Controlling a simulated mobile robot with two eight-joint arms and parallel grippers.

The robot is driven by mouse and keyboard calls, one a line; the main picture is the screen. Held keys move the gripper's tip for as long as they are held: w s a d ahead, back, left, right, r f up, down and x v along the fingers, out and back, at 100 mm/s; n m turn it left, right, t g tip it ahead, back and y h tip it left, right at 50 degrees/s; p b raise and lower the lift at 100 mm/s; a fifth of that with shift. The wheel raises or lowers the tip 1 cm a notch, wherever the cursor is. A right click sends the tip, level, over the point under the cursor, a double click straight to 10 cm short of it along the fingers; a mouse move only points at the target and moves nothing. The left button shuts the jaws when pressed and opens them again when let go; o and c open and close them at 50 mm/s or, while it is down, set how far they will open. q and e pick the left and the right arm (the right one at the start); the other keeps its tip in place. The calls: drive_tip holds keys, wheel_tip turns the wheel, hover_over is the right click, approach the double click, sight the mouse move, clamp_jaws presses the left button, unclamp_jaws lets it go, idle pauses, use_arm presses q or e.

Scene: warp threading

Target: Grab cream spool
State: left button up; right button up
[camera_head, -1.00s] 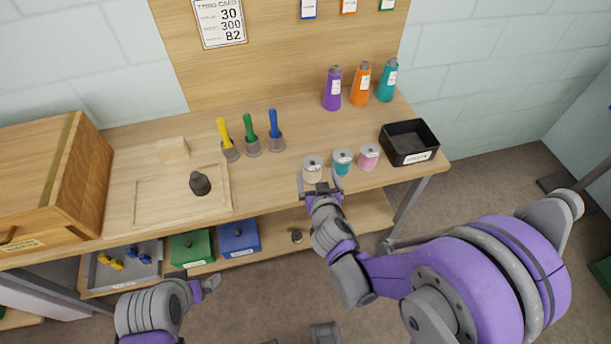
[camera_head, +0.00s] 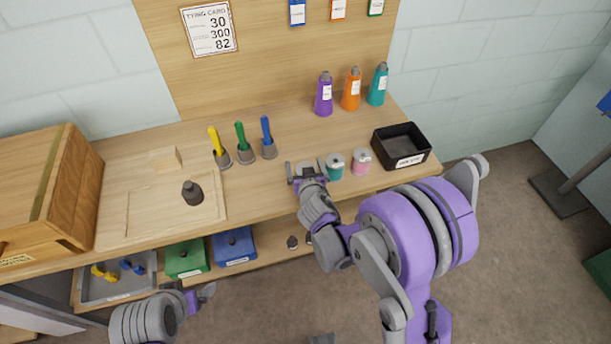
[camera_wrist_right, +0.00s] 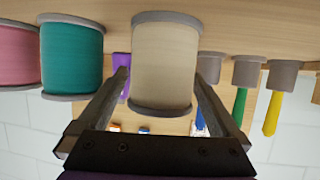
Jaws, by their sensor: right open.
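The cream spool (camera_wrist_right: 166,62) stands large in the right wrist view, with grey rims at both ends. My right gripper (camera_wrist_right: 162,85) is open, with one finger on each side of the spool. I cannot tell whether either finger touches it. In the head view my right gripper (camera_head: 306,168) is at the table's front edge and hides most of the cream spool. My left gripper (camera_head: 203,293) is low at the front left, away from the spools; its jaws are too small to judge.
A teal spool (camera_head: 335,167) and a pink spool (camera_head: 361,161) stand close to the right of the cream one. A black tray (camera_head: 428,158) is beyond them. Yellow, green and blue handled tools stand to the left. Purple, orange and teal cones stand behind.

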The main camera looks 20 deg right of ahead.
drive_tip(key=c, duration=1.4)
